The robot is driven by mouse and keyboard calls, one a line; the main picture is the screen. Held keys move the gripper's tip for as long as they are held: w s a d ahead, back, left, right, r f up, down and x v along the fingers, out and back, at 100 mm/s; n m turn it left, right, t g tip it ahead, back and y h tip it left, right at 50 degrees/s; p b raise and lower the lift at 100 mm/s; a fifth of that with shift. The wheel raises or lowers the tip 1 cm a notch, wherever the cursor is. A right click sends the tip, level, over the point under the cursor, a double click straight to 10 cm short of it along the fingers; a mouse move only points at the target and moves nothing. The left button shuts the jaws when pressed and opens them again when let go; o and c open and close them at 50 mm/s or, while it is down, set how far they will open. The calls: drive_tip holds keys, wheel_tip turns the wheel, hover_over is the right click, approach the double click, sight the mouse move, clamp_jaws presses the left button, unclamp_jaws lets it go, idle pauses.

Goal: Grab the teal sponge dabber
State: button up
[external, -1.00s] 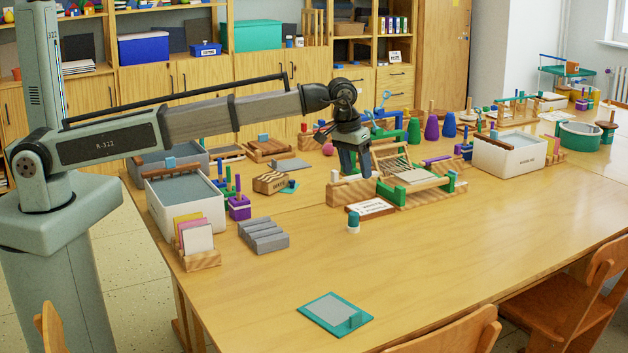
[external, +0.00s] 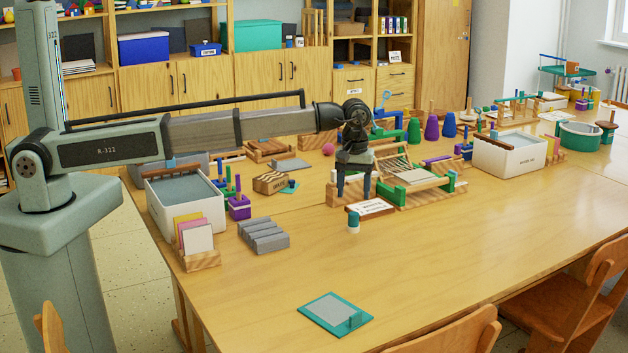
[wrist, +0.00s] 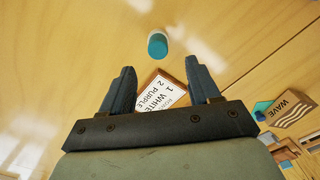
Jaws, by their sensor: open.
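The teal sponge dabber (external: 354,222) is a small cylinder with a teal top and a white lower part. It stands on the table in front of the label card. In the wrist view the dabber (wrist: 157,45) is at the top centre, beyond my fingertips and roughly between their lines. My gripper (external: 354,197) points down above and behind the dabber, near the label card. In the wrist view my gripper (wrist: 158,75) has its two fingers spread apart with nothing between them.
A label card (external: 371,207) in a wooden frame lies just behind the dabber. A wood-and-green rack (external: 418,184) stands to the right. A grey ridged block (external: 264,235) and a wave block (external: 270,183) are to the left. The table front is clear around a teal-edged plate (external: 310,308).

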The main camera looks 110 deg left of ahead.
sight(354, 213)
drive_tip(key=shift+w+d+f, duration=0.1)
drive_tip(key=shift+f, duration=1.9)
drive_tip(key=shift+w+d+f, duration=0.1)
drive_tip(key=shift+f, duration=1.9)
drive_tip(key=c, duration=1.1)
